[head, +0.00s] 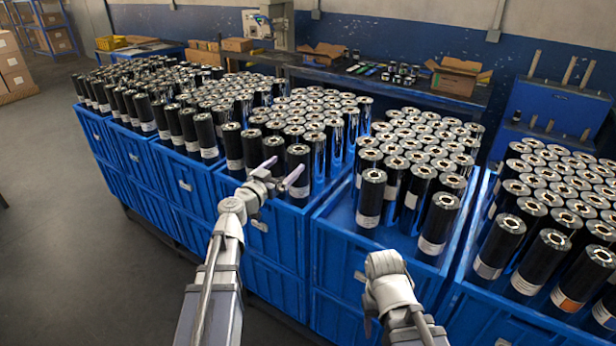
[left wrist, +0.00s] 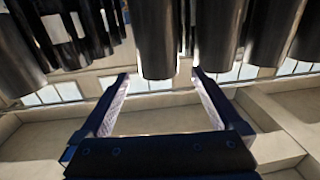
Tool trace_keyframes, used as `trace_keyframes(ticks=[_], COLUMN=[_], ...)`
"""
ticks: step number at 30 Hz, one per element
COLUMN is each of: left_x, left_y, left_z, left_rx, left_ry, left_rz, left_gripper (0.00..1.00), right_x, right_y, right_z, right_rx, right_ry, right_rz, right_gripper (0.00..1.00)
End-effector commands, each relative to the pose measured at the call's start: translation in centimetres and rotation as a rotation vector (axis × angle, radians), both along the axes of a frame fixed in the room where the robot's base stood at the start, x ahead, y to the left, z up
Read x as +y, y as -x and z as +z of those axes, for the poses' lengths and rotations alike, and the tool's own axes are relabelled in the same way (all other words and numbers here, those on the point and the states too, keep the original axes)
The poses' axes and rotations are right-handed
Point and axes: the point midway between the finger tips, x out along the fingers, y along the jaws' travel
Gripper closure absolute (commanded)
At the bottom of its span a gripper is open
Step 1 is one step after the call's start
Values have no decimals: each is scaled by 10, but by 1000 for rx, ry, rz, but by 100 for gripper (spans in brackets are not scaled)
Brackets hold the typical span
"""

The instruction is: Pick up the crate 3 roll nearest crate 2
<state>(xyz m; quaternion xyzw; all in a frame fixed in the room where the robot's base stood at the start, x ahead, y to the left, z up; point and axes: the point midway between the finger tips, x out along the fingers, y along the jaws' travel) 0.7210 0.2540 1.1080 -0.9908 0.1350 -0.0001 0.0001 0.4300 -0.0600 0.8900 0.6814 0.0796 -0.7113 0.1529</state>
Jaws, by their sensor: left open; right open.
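Black film rolls with pale cores stand upright in a row of blue crates; no crate numbers are legible. My left gripper (head: 283,170) is open and empty at the front of a middle crate (head: 265,228), in front of its front-row rolls. One front roll (head: 298,182) stands just behind the fingers. In the left wrist view, my open left gripper (left wrist: 160,80) has a dark roll (left wrist: 157,38) ahead, in line with the gap between its fingertips. Other rolls hang into view on both sides. My right arm ends over the crate to the right; its fingers are hidden.
The crate to the right (head: 333,232) has bare floor at its front, with a few separate rolls, including a front roll (head: 370,200). Another full crate (head: 470,300) stands at far right. A workbench with cardboard boxes (head: 455,78) is behind. Grey floor is clear at left.

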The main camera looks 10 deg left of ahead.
Motion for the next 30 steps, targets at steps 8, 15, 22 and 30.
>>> trace_keyframes(ticks=[8, 15, 22, 30], left_x=[-4, -8, -15, -23], left_y=[-17, -26, -49, -76], left_z=[0, 1, 4, 4], left_rx=[0, 0, 0, 0], left_ry=[0, 0, 1, 1], left_rz=[-1, -2, -3, -2], left_gripper=[0, 0, 0, 0], right_x=[0, 0, 0, 0], right_y=[0, 0, 0, 0], right_z=[0, 1, 4, 4], right_rx=[0, 0, 0, 0], right_ry=[0, 0, 0, 0], right_rz=[0, 0, 0, 0], right_gripper=[48, 48, 48, 48])
